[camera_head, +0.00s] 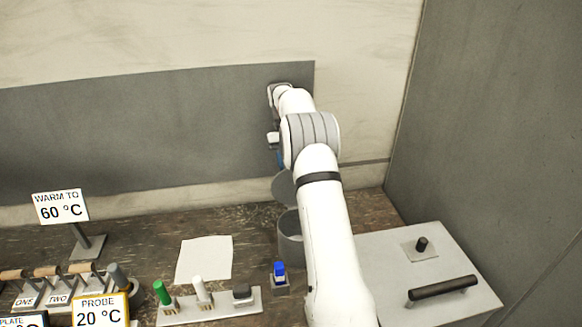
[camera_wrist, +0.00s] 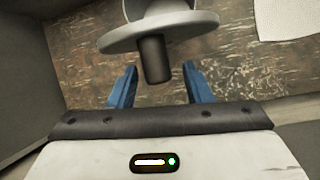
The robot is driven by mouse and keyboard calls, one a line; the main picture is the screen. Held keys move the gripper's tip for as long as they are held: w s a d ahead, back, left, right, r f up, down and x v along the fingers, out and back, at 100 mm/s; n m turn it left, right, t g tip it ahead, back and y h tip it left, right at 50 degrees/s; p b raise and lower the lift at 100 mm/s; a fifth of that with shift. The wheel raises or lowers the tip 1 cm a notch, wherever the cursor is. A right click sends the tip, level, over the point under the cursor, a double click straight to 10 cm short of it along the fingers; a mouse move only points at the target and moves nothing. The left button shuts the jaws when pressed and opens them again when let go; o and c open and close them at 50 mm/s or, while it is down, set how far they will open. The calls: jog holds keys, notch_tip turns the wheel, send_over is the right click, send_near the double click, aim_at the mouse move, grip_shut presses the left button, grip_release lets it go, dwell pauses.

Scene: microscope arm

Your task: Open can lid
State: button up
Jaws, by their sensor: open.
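A grey can (camera_head: 290,243) stands on the bench, partly hidden behind my arm. Its grey round lid (camera_head: 284,187) shows above the can's rim, with a gap visible between them at the left; my arm hides the right side. In the wrist view the lid is a pale disc (camera_wrist: 190,27) with a dark knob (camera_wrist: 155,60) on it. My gripper (camera_wrist: 160,88) is open, its blue fingers apart on either side of the knob's end, with clear gaps and nothing held. In the head view only a bit of blue finger shows.
A small blue-capped item (camera_head: 280,277) stands in front of the can. A grey box with a black handle (camera_head: 443,288) is at right. A rack with green, white and black pieces (camera_head: 210,305) is at front. White paper (camera_head: 204,259) lies left of the can. Walls close the back and right.

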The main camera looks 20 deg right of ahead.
notch_tip(320, 180, up, 10)
jog(key=shift+f+b, duration=0.25)
jog(key=shift+b, duration=0.25)
jog(key=shift+s, duration=0.1)
